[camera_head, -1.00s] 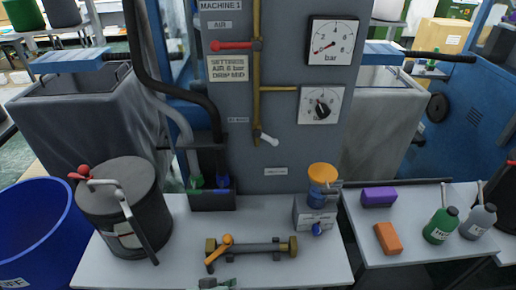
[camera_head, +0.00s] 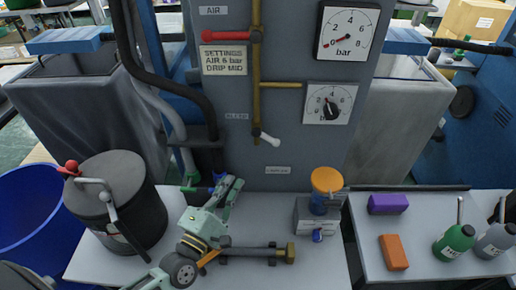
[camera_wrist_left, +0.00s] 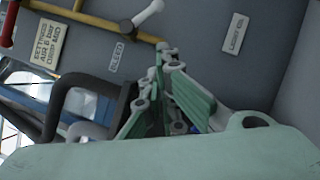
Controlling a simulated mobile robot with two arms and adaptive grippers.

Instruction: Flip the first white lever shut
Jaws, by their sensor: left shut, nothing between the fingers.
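The white lever (camera_head: 268,139) sits at the bottom of the vertical brass pipe on the grey machine panel, beside a label reading BLEED. It points right and slightly down, across the line of the pipe. It also shows at the top of the left wrist view (camera_wrist_left: 149,12), angled up and right from the pipe end. My left gripper (camera_head: 230,183) is shut and empty, below and left of the lever, apart from it in the head view. In the left wrist view its green fingers (camera_wrist_left: 164,60) point up toward the pipe end. My right gripper is not in view.
A red lever (camera_head: 232,36) lies horizontal higher on the pipe (camera_head: 256,95). Two gauges (camera_head: 345,34) are to the right. A grey canister (camera_head: 118,200), black hoses, a brass-ended rod (camera_head: 265,254) and an orange-topped cup (camera_head: 326,180) stand around. The panel right of the lever is clear.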

